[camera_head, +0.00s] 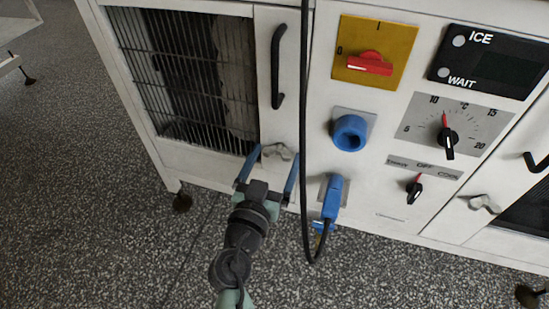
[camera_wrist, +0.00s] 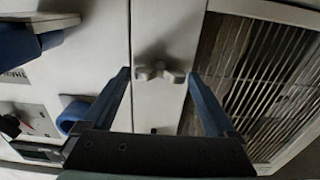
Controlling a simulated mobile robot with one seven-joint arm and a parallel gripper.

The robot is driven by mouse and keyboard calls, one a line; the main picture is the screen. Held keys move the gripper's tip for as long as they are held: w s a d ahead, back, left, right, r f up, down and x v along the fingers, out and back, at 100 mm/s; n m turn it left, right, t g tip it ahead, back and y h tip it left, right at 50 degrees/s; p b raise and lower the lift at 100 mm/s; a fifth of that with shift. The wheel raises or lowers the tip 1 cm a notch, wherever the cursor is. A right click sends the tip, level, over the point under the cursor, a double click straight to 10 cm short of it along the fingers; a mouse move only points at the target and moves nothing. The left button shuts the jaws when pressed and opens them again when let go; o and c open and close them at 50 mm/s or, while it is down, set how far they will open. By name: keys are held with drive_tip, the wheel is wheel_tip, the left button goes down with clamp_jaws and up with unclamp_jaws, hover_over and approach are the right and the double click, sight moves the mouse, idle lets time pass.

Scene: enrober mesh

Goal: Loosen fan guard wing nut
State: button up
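A grey wing nut (camera_head: 277,151) sits on the white panel below the black handle, beside the lower right corner of the fan guard grille (camera_head: 190,80). My gripper (camera_head: 272,163) is open in front of it, one blue finger to each side. In the wrist view the wing nut (camera_wrist: 160,72) lies between and just beyond the fingertips of my gripper (camera_wrist: 158,74), apart from both as far as I can tell. A second wing nut (camera_head: 485,204) sits on the panel at the right.
A black cable (camera_head: 304,120) hangs just right of my gripper, down to a blue plug (camera_head: 332,198). A blue socket (camera_head: 350,132), a red switch (camera_head: 369,63) and dials (camera_head: 447,137) are to the right. A black handle (camera_head: 277,66) stands out above. The speckled floor (camera_head: 90,220) at left is clear.

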drive_tip(key=c, duration=1)
drive_tip(key=n, duration=0.4)
drive_tip(key=shift+a+n, duration=0.1)
drive_tip(key=shift+n, duration=0.3)
drive_tip(key=n, duration=0.4)
drive_tip(key=shift+n+p, duration=0.3)
drive_tip(key=n+p, duration=0.1)
drive_tip(key=n, duration=0.3)
drive_tip(key=shift+n, duration=0.3)
drive_tip(key=shift+f+n+p, duration=0.15)
drive_tip(key=shift+n+p, duration=0.5)
drive_tip(key=shift+n, duration=1.25)
